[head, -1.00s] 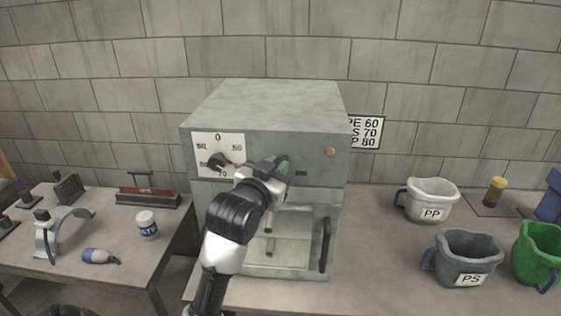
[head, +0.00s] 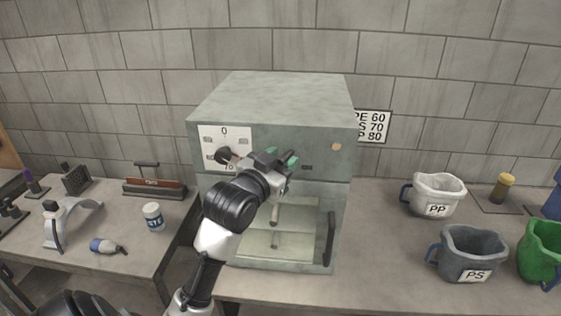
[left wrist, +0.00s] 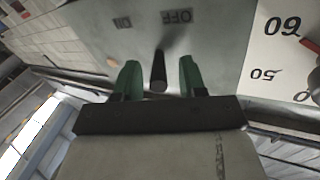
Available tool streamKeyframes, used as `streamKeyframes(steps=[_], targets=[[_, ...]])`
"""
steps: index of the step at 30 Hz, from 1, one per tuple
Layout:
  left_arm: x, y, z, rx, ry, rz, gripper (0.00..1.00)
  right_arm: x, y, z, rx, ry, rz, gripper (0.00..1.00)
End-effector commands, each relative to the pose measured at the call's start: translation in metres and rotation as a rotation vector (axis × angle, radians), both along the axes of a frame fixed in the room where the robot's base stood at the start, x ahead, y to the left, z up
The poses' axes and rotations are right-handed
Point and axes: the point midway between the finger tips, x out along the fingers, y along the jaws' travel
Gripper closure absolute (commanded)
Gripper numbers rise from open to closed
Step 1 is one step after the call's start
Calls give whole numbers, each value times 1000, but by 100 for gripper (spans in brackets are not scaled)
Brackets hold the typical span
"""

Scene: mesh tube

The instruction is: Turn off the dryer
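The dryer (head: 270,100) is a grey-green metal box standing on the table. In the left wrist view, a small black switch lever (left wrist: 158,72) stands out from its front panel, with an OFF label (left wrist: 178,17) and an ON label (left wrist: 122,22) beyond it. My left gripper (head: 283,160) is at the upper front of the dryer, right of the dial. In the left wrist view its green fingers (left wrist: 158,80) are open, one on each side of the lever, with gaps on both sides. In the head view the gripper hides the lever. My right gripper is not in view.
A black dial (head: 226,155) on a white scale sits left of the gripper. A glass door with a dark handle (head: 331,238) is below. Jugs marked PP (head: 437,196) and PS (head: 470,252) and a green jug (head: 543,250) stand right. Tools lie on the left table.

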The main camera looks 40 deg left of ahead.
Motion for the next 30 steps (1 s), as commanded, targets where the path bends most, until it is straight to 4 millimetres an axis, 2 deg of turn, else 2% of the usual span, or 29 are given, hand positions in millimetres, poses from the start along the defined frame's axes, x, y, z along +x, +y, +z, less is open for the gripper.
streamKeyframes(steps=[8,11,16,17,18,23,30], targets=[[-5,-1,-2,0,1,-1,59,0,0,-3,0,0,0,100],[-17,-2,-4,1,2,-1,59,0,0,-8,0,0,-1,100],[-53,-7,-5,3,2,-1,59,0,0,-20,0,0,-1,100],[-59,-8,-2,0,4,0,59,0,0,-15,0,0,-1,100],[-62,-8,4,-3,8,-1,59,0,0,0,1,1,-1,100],[-82,-10,5,-2,9,1,59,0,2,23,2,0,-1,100],[-98,-12,3,-3,7,-2,59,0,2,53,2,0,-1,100]])
